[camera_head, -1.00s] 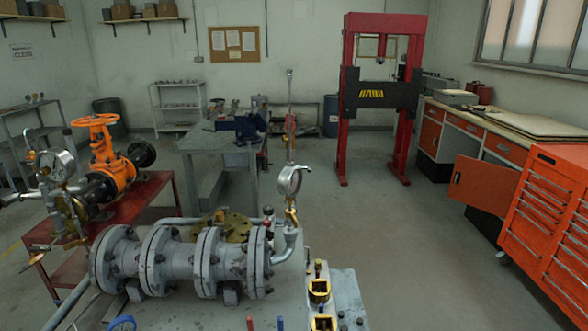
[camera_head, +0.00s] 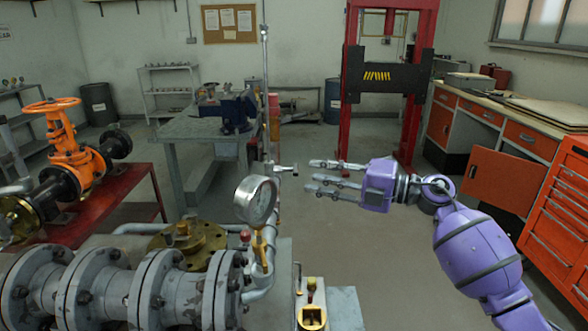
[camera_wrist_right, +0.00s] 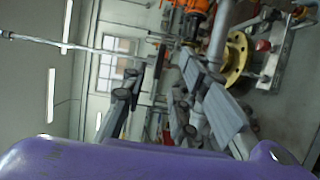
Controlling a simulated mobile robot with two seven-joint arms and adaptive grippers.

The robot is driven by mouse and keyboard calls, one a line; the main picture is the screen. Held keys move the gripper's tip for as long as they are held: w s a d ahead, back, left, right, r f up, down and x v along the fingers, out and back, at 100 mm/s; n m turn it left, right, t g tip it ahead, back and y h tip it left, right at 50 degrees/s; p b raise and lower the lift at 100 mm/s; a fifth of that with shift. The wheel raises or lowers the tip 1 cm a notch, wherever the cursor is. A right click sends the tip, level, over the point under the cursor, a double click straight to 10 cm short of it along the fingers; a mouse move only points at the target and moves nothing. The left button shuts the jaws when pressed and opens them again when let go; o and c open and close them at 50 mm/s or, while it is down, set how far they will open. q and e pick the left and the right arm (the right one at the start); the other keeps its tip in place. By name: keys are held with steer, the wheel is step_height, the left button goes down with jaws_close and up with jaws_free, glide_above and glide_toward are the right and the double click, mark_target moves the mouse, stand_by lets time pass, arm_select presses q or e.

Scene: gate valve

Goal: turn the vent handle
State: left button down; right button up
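A thin upright vent pipe (camera_head: 265,90) rises behind a round pressure gauge (camera_head: 256,200). A small grey T-shaped handle (camera_head: 283,169) sticks out to the right from its lower part. A yellow lever (camera_head: 259,250) sits below the gauge; I cannot tell for certain which one is the vent handle. My right gripper (camera_head: 317,175), on a purple arm, is open and empty, its fingers pointing left, a little right of the T-shaped handle and apart from it in the picture. Its spread grey fingers (camera_wrist_right: 172,75) also show in the right wrist view. My left gripper is out of view.
A large grey flanged pipe (camera_head: 120,290) fills the lower left. An orange handwheel valve (camera_head: 70,150) stands on a red table (camera_head: 120,200) behind it. Open floor lies beyond my right gripper.

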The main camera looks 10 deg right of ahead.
mark_target(296, 167)
steer(key=x, duration=0.6)
steer(key=shift+w+a+p, duration=0.15)
steer(key=shift+a+p, duration=0.05)
steer(key=shift+p, duration=0.15)
jaws_close()
